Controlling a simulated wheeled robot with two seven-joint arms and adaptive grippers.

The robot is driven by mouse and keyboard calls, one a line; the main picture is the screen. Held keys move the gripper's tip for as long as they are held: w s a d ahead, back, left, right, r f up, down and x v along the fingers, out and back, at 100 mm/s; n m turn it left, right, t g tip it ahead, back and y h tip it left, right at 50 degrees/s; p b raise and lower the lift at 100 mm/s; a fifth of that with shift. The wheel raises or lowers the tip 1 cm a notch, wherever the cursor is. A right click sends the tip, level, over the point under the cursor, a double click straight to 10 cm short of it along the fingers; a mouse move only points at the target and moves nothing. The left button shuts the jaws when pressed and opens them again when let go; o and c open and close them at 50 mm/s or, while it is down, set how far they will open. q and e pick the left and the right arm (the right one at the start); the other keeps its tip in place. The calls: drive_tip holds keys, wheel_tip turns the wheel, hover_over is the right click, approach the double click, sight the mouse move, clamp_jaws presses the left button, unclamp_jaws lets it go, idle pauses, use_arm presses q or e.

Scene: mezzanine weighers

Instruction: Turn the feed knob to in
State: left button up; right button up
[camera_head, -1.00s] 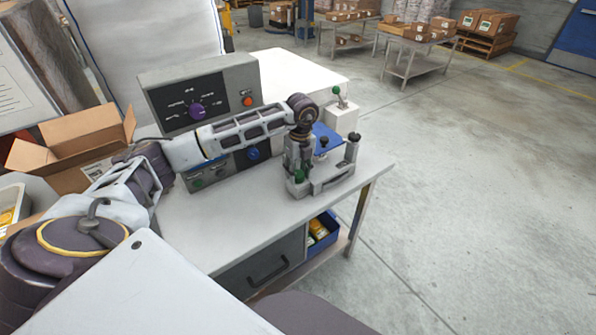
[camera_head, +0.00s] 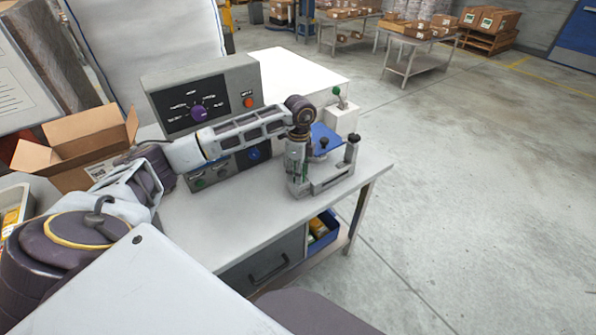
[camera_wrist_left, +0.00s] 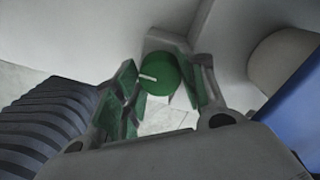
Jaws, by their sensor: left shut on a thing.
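A green round knob (camera_wrist_left: 158,76) with a white pointer line shows in the left wrist view, between my left gripper's green-padded fingers. My left gripper (camera_head: 298,180) is shut on this knob, at the near left end of a small grey fixture (camera_head: 330,180) on the bench. In the head view the gripper hides the knob. The white pointer lies roughly level in the wrist view, toward the left finger. Any markings around the knob cannot be read. My right gripper is not in view.
A control box (camera_head: 219,79) with a purple dial (camera_head: 198,113) and a red button stands behind my left arm. A blue knob (camera_head: 254,154) and a green-tipped lever (camera_head: 336,91) are nearby. An open cardboard box (camera_head: 88,145) is at left. The bench front (camera_head: 220,230) is clear.

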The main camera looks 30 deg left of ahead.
use_arm(q)
drive_tip(key=shift+w+a+r, duration=0.1)
drive_tip(key=shift+r, duration=0.05)
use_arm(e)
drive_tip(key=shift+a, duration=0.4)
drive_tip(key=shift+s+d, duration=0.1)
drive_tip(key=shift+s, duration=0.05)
use_arm(q)
drive_tip(key=o, duration=0.6)
drive_tip(key=shift+c, duration=0.2)
drive_tip(key=o, duration=0.5)
drive_tip(key=shift+r, duration=4.9)
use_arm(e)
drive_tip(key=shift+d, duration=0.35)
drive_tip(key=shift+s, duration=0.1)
